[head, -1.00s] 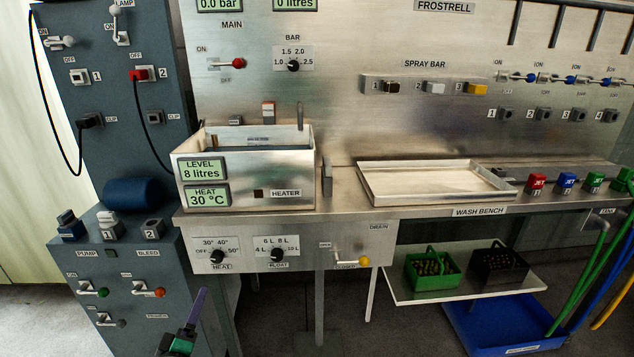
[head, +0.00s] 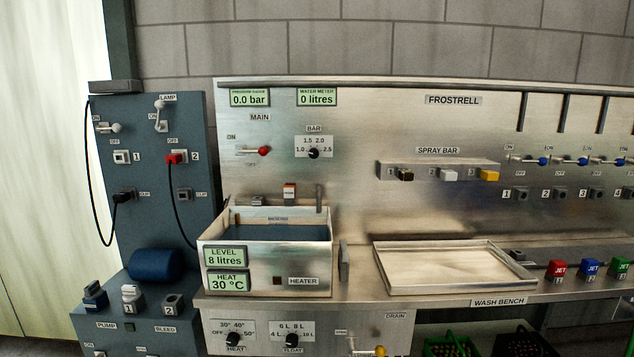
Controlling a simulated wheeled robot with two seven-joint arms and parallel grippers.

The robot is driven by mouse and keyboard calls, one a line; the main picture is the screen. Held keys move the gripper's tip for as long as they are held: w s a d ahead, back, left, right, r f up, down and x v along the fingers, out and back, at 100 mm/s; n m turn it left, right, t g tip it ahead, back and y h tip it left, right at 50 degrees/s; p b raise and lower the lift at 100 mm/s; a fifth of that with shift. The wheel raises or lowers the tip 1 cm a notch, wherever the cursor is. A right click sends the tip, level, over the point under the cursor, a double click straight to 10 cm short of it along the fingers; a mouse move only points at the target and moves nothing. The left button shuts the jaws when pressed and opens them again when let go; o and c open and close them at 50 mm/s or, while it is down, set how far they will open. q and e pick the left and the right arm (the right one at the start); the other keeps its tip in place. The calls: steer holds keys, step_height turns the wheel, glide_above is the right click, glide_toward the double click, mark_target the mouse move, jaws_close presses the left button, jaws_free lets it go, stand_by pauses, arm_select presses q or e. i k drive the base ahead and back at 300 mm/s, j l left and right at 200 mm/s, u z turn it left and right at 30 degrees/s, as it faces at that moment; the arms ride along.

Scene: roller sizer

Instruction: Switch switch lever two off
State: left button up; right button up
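On the blue-grey panel at left, a white-knobbed lever (head: 160,117) stands up under the LAMP label, above the socket marked 2, with ON and OFF labels around it. A second lever (head: 108,128) lies sideways above socket 1 (head: 122,157). A red plug (head: 175,158) sits in socket 2, with a black cable hanging down. On the steel back panel at right, several blue-tipped levers point sideways in a row, among them one above number 1 (head: 541,161) and one above number 2 (head: 581,161). Neither gripper is in view.
A steel tank (head: 258,277) with water stands right of the panel. A shallow tray (head: 456,284) lies on the wash bench (head: 355,287). A red-tipped main lever (head: 258,151) is above the tank. A blue cylinder (head: 155,264) sits below the blue-grey panel.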

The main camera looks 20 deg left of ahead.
mark_target(160, 104)
steer(key=u, duration=1.55)
steer(key=i+j+u, duration=0.1)
steer(key=i+j, duration=0.5)
steer(key=i, duration=0.25)
steer(key=u, duration=0.05)
